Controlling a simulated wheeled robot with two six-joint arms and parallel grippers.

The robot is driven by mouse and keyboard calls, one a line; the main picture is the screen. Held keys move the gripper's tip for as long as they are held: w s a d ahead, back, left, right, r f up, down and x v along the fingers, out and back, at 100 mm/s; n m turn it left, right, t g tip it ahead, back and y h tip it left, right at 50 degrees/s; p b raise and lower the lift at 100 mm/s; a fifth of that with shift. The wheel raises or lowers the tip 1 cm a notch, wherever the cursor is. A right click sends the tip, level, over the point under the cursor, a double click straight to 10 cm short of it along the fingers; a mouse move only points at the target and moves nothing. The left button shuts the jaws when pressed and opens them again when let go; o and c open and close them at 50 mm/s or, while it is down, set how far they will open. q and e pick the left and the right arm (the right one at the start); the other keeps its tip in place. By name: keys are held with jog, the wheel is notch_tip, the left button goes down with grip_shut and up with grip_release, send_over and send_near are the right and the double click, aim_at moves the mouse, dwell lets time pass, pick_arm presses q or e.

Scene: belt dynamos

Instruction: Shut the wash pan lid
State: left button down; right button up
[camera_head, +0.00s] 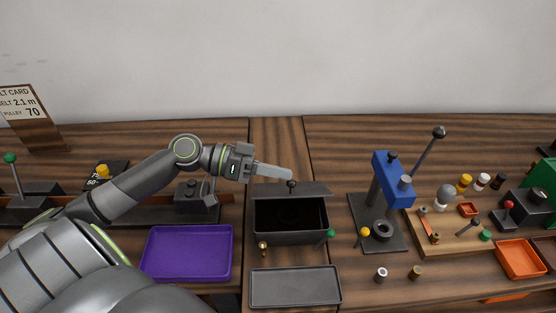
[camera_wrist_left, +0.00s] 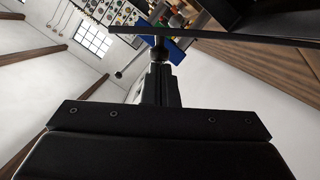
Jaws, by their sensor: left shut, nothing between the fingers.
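The wash pan (camera_head: 290,238) is a dark grey box in the middle of the table, and its dark inside shows. Its lid (camera_head: 318,189) stands open along the far side of the pan, with a dark knob (camera_head: 291,184) on it. My left gripper (camera_head: 289,175) reaches in from the left, shut and empty, with its fingertips right by the knob. In the left wrist view the shut fingers (camera_wrist_left: 160,80) point at the knob (camera_wrist_left: 159,52) under the lid's thin dark edge (camera_wrist_left: 205,34). I cannot tell whether they touch. My right gripper is not in view.
A purple tray (camera_head: 150,272) lies left of the pan and a grey tray (camera_head: 295,303) in front. A small brass piece (camera_head: 262,246) and a green-knobbed lever (camera_head: 330,234) are at the pan's front. A blue press (camera_head: 392,178) stands to the right.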

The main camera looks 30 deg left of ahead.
aim_at(284, 194)
pick_arm(q)
jog(key=s+d+f+m+b, duration=0.1)
jog(key=s+f+m+b, duration=0.1)
jog(key=f, duration=0.1)
jog(key=shift+s+d+m+t+y+b, duration=0.15)
jog(key=shift+d+m+t+y+b, duration=0.15)
jog(key=shift+d+m+y+b, duration=0.1)
jog(key=shift+s+d+f+m+t+y+b, duration=0.15)
jog(key=shift+s+d+f+m+b, duration=0.1)
jog(key=shift+f+b, duration=0.2)
jog(key=shift+s+d+f+m+t+y+b, duration=0.1)
jog(key=shift+s+f+m+b, duration=0.15)
jog(key=shift+f+b, duration=0.2)
jog(key=shift+s+d+f+m+t+y+b, duration=0.1)
jog(key=shift+s+d+f+m+t+b, duration=0.15)
jog(key=shift+f+b, duration=0.2)
